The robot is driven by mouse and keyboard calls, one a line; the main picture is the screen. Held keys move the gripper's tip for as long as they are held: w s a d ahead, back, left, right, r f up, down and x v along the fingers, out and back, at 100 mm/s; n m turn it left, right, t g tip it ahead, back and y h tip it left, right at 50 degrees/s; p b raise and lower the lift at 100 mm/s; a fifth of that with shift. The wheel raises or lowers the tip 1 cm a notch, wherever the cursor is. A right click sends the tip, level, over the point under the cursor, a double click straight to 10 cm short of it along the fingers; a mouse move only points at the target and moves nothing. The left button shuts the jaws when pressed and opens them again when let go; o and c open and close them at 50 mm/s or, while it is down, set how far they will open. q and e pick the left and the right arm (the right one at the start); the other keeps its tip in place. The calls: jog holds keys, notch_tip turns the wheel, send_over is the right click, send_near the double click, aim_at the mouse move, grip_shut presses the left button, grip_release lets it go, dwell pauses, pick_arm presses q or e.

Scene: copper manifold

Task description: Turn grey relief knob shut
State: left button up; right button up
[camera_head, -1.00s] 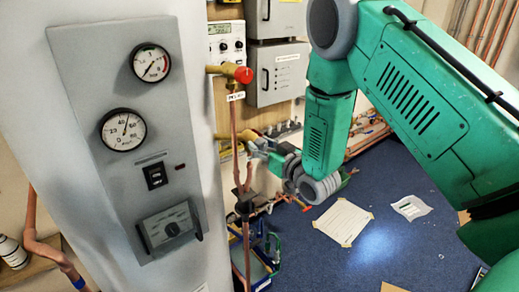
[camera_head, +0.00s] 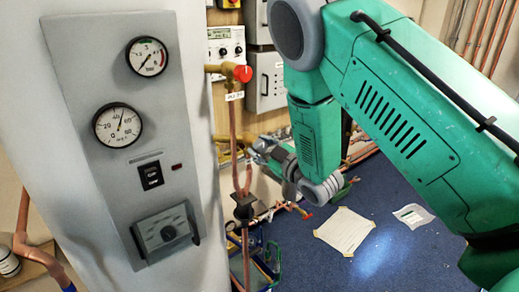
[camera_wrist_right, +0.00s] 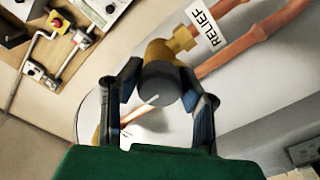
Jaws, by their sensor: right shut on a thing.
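My right gripper (camera_wrist_right: 162,97) is shut on the knob, one finger on each side. In the head view my right gripper (camera_head: 257,150) reaches in beside the copper pipes, right of the white cylinder (camera_head: 205,180); the knob is hard to make out there. My left gripper is not in view.
A red knob (camera_head: 243,74) on another brass valve sits higher on the pipe. Grey boxes (camera_head: 266,75) stand behind. Papers (camera_head: 345,230) lie on the blue floor.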

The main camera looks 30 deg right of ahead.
jog(key=shift+f, duration=0.1)
dwell(0.3)
jog(key=o, duration=1.2)
jog(key=shift+s, duration=0.1)
jog(key=shift+c, duration=0.2)
jog(key=shift+s, duration=0.2)
jog(key=s+d, duration=0.1)
jog(key=s, duration=1)
jog(key=shift+s, duration=0.2)
